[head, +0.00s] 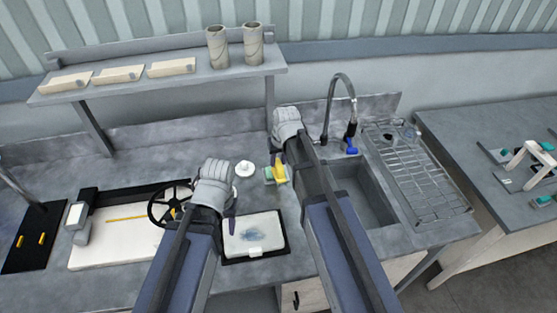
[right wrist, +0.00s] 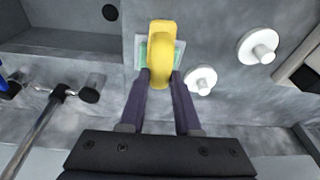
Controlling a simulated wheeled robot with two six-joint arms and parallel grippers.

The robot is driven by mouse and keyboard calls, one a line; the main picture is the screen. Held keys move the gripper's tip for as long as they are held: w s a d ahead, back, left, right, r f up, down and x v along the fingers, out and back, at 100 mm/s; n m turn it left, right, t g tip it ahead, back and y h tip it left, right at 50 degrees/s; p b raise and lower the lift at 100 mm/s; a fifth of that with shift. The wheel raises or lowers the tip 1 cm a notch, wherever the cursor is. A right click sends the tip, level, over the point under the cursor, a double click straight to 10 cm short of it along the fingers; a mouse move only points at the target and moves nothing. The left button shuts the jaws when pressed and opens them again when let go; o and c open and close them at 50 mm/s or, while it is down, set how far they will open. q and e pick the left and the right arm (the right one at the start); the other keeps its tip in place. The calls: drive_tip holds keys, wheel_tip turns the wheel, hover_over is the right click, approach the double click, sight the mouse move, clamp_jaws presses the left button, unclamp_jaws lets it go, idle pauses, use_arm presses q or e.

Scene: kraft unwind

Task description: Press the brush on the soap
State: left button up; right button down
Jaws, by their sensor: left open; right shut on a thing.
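A yellow brush (head: 280,174) is held in my right gripper (head: 279,160) beside the sink. The right wrist view shows the yellow brush (right wrist: 161,45) between the dark fingers of this gripper (right wrist: 160,76). A green soap (right wrist: 143,50) on a pale square base lies under the brush and is partly hidden by it. The soap (head: 268,175) also shows at the brush's left in the head view. I cannot tell whether brush and soap touch. My left gripper (head: 231,222) is open and empty, above the white tray (head: 272,247).
White round knobbed pieces (right wrist: 260,47) (right wrist: 201,80) are near the soap. The sink (head: 360,192), tap (head: 342,100) and wire rack (head: 415,170) are at the right. A black handwheel (head: 158,207) and white board (head: 112,240) are at the left.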

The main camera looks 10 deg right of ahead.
drive_tip(key=shift+r, duration=0.1)
drive_tip(key=shift+r+p, duration=0.5)
drive_tip(key=shift+p, duration=0.2)
wheel_tip(320, 180, up, 6)
drive_tip(key=p, duration=0.5)
drive_tip(key=shift+p, duration=0.4)
drive_tip(key=shift+f, duration=0.1)
